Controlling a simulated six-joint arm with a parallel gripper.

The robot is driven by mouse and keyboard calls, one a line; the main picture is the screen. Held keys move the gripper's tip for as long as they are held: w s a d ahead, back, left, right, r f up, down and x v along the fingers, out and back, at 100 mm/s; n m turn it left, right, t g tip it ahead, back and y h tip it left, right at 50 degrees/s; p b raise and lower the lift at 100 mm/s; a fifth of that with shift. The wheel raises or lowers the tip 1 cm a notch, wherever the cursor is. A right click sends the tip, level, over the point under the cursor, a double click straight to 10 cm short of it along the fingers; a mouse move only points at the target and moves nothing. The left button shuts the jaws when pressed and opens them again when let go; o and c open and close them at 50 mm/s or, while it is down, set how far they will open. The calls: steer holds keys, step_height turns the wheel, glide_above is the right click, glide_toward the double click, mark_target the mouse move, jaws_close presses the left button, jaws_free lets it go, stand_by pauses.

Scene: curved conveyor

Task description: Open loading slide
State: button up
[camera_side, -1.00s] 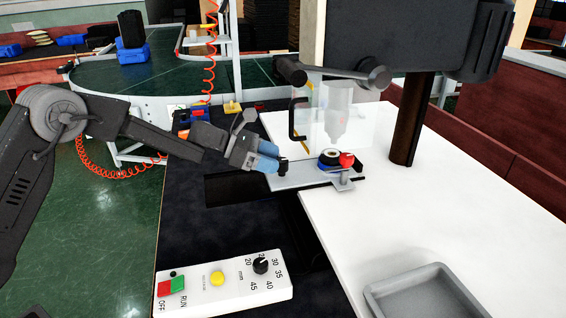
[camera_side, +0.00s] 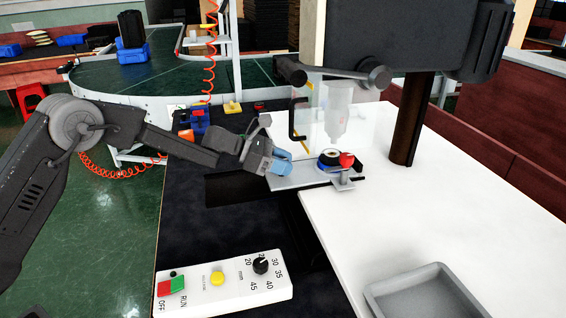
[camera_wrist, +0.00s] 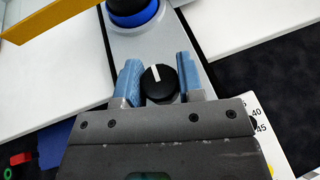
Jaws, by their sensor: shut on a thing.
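The loading slide (camera_side: 303,179) is a grey metal plate lying across the gap between the black bench and the white table. It also shows in the wrist view (camera_wrist: 174,40). Its black knob with a white line (camera_wrist: 158,84) stands on the near end of the plate. My gripper (camera_side: 284,165) has blue fingers and is down at that end. In the wrist view, my gripper (camera_wrist: 158,72) has one finger on each side of the knob and is shut on it. In the side view the fingers hide the knob. A blue and black round piece (camera_side: 329,160) sits at the slide's far end.
A red ball-topped clamp (camera_side: 347,160) stands beside the round piece. A clear guard with a black handle (camera_side: 297,119) rises just behind. A white control box (camera_side: 225,285) and a grey tray (camera_side: 425,295) are in front. The dark bench between is clear.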

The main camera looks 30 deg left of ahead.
jaws_close()
steer(key=s+a, duration=1.5)
steer(key=shift+s, duration=0.15)
steer(key=shift+a, duration=0.1)
steer(key=o, duration=0.7)
jaws_free()
steer(key=v, duration=1.3)
steer(key=shift+s+a+r, duration=0.1)
steer(key=shift+a+r, duration=0.1)
steer(key=shift+a, duration=0.15)
